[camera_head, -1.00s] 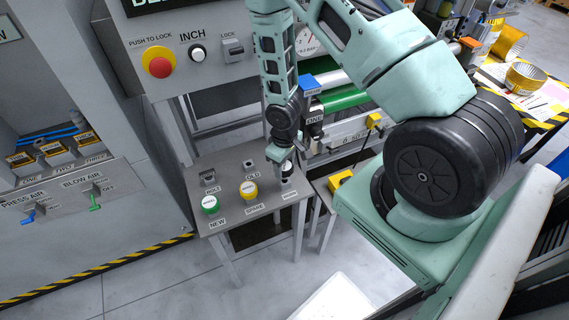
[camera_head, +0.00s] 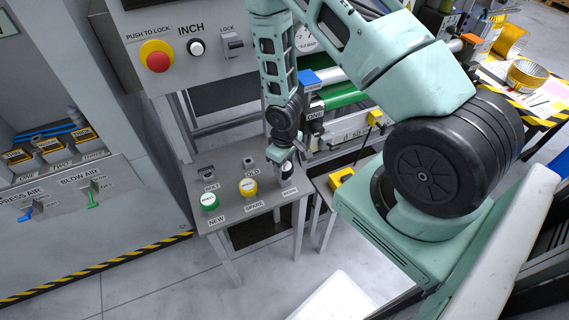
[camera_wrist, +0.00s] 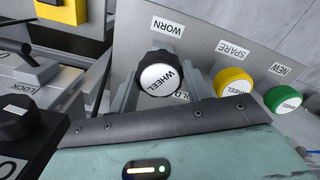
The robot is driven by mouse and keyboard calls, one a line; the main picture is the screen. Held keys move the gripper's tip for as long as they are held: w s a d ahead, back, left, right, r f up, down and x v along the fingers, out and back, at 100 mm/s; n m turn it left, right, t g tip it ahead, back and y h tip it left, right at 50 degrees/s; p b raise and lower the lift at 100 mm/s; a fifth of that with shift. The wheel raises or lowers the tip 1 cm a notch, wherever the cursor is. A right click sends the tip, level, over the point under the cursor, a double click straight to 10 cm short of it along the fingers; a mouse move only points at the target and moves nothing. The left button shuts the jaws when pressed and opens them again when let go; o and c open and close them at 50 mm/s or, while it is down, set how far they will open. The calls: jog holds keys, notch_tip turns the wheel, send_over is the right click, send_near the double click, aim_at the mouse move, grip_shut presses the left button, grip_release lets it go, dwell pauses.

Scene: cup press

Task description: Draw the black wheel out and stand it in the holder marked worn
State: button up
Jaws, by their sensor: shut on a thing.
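The black wheel (camera_wrist: 158,76) has a white face marked WHEEL and a knurled black rim. In the wrist view it sits between the two grey fingers of my gripper (camera_wrist: 162,88), which is shut on it. It is beside the WORN label (camera_wrist: 167,26). In the head view my gripper (camera_head: 283,161) points down at the right end of the small grey table (camera_head: 230,205), with the black wheel at its tip. The holder under the wheel is hidden, so I cannot tell how far the wheel is seated.
A yellow wheel (camera_head: 248,187) stands at the SPARE label and a green-rimmed wheel (camera_head: 209,201) at the NEW label, both left of my gripper. An empty-looking OLD post (camera_head: 249,163) is behind. The machine with a green roller (camera_head: 345,98) is close on the right.

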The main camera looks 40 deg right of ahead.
aim_at(285, 165)
jog(key=shift+f+b, duration=0.8)
jog(key=shift+f, duration=0.35)
jog(key=o, duration=1.2)
jog(key=shift+c, duration=0.2)
notch_tip(285, 165, up, 17)
jog(key=shift+r, duration=0.2)
